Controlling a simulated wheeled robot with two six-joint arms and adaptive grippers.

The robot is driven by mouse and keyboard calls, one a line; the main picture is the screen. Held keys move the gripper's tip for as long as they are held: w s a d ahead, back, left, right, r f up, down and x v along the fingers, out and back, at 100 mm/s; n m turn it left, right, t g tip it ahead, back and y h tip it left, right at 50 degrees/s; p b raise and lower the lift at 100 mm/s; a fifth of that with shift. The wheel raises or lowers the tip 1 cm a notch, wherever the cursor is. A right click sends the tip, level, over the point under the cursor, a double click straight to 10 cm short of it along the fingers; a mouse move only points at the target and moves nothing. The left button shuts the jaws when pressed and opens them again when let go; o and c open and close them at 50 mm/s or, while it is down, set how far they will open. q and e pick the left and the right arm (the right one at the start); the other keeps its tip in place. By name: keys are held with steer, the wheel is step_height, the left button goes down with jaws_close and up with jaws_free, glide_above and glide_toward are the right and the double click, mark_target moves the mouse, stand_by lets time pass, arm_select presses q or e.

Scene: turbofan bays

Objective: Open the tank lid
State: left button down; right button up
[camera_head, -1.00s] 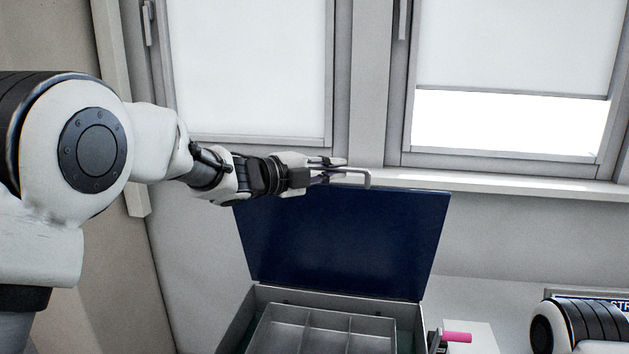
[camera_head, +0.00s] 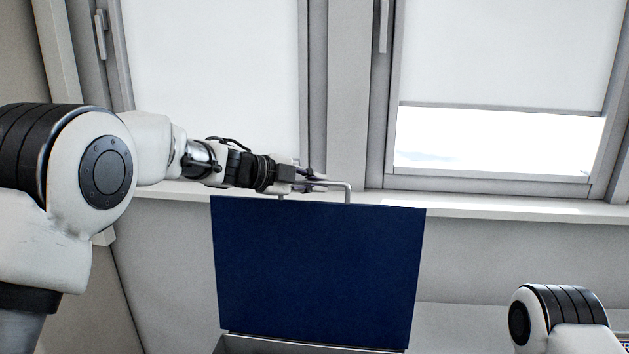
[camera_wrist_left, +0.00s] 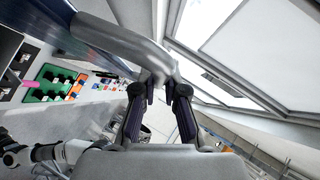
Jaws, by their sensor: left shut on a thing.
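The tank lid (camera_head: 318,275) is a dark blue panel standing raised, roughly upright, above the tank. Only a strip of the grey tank rim (camera_head: 300,345) shows at the bottom of the head view. A grey bar handle (camera_head: 350,193) sits at the lid's top edge. My left gripper (camera_head: 314,182) is shut on this handle. In the left wrist view the grey handle (camera_wrist_left: 115,40) crosses between the dark fingers of my left gripper (camera_wrist_left: 160,90). My right gripper is not in the head view; only part of my right arm shows at the lower right.
A window sill (camera_head: 490,207) and windows with white blinds (camera_head: 505,50) are behind the lid. In the left wrist view a green tray (camera_wrist_left: 55,82) with small parts lies to the left. The wall right of the lid is clear.

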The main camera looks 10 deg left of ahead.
arm_select(q)
steer(key=shift+f, duration=0.3)
steer(key=c, duration=1.5)
jaws_free()
steer(key=shift+w, duration=0.15)
steer(key=v, duration=1.2)
steer(key=shift+d, duration=0.15)
steer(key=shift+w, duration=0.1)
